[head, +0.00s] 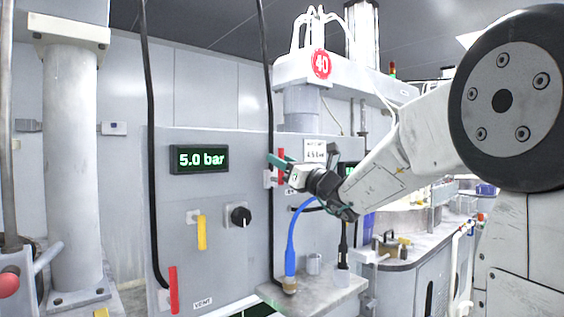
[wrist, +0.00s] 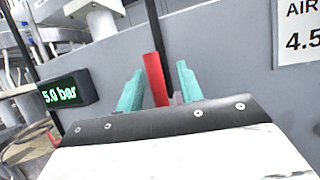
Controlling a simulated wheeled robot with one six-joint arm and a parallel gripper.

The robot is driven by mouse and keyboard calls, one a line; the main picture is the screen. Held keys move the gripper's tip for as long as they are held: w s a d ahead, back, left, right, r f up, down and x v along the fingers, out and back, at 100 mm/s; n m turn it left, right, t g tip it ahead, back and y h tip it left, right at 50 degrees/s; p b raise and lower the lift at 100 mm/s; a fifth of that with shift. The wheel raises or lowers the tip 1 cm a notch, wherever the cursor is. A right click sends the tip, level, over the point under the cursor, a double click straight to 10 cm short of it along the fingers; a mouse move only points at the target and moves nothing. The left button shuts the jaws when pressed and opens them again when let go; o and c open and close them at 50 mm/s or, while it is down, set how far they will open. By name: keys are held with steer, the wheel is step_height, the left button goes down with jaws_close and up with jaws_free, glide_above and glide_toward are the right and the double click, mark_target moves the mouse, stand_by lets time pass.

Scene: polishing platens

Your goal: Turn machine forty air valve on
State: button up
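The badge "40" (head: 321,64) is on the machine's upper housing. A red valve handle (head: 281,153) stands upright on the grey panel below it, beside a black hose. My gripper (head: 279,163) is at this handle, reaching in from the right, and partly hides it. In the wrist view the red handle (wrist: 155,78) rises between the two teal fingers of my gripper (wrist: 160,88). The fingers are apart, with a visible gap on each side of the handle. I cannot tell whether the fingertips reach its full depth. The handle's lower end is hidden by the gripper.
A display reads 5.0 bar (head: 200,159). A yellow handle (head: 202,232), a black knob (head: 241,216) and another red handle (head: 173,290) by a VENT label are on the panel. A blue hose (head: 292,245) rises from a small shelf (head: 315,293) below my gripper.

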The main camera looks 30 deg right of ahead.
steer(key=v, duration=0.7)
steer(key=shift+s, duration=0.35)
steer(key=shift+d+f, duration=0.1)
steer(key=shift+f, duration=0.05)
